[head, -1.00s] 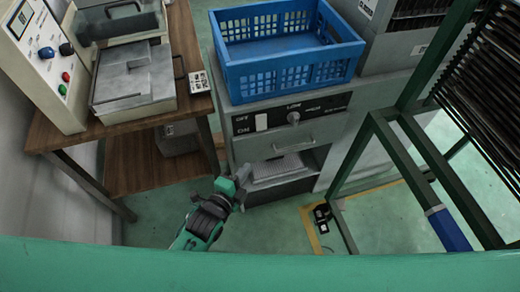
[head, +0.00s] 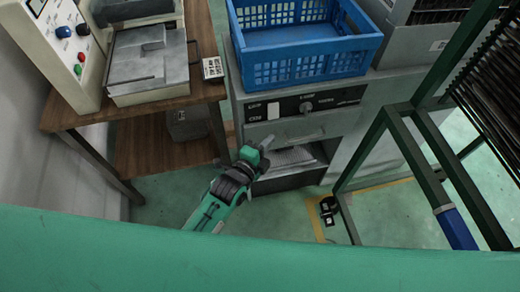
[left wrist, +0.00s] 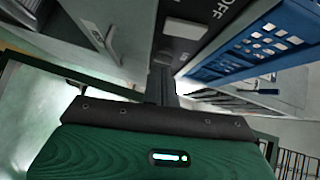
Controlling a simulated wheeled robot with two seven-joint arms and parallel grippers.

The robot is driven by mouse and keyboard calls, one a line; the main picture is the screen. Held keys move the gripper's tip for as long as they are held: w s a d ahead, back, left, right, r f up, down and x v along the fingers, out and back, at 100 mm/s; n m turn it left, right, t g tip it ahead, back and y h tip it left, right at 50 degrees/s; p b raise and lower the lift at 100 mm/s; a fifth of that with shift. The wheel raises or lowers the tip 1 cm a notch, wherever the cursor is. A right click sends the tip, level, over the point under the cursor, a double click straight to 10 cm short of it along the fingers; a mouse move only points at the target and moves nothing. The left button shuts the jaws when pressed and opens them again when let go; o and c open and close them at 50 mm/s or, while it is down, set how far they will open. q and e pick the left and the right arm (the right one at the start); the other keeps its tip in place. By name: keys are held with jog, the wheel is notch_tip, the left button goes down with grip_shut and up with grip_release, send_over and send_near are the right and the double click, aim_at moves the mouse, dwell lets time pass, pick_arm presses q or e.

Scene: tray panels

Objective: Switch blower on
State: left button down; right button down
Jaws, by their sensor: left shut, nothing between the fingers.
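The blower's black control panel (head: 308,105) is on the front of a grey cabinet, below a blue crate. It carries a white rocker switch (head: 273,111) at its left end and a round knob (head: 306,107). My left gripper (head: 266,142) is shut and empty, just below the switch and apart from it in the head view. In the left wrist view the shut fingers (left wrist: 162,82) point toward the black panel (left wrist: 181,22), where the letters OFF show. Whether the fingertips touch anything cannot be told. My right gripper is not in view.
The blue crate (head: 305,72) stands on the cabinet. A wooden table (head: 75,116) with a metal box and control unit is at left. A green metal frame (head: 415,140) stands at right. An open slot with a grey tray (head: 292,157) lies below the panel.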

aim_at(277, 119)
pick_arm(q)
jog(key=w, duration=0.4)
jog(key=w+f, duration=0.1)
jog(key=w, duration=0.1)
jog(key=shift+w+d, duration=0.2)
jog(key=shift+w, duration=0.2)
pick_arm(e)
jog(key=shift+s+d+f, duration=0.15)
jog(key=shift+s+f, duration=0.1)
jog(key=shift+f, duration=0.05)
pick_arm(q)
jog(key=shift+f, duration=0.1)
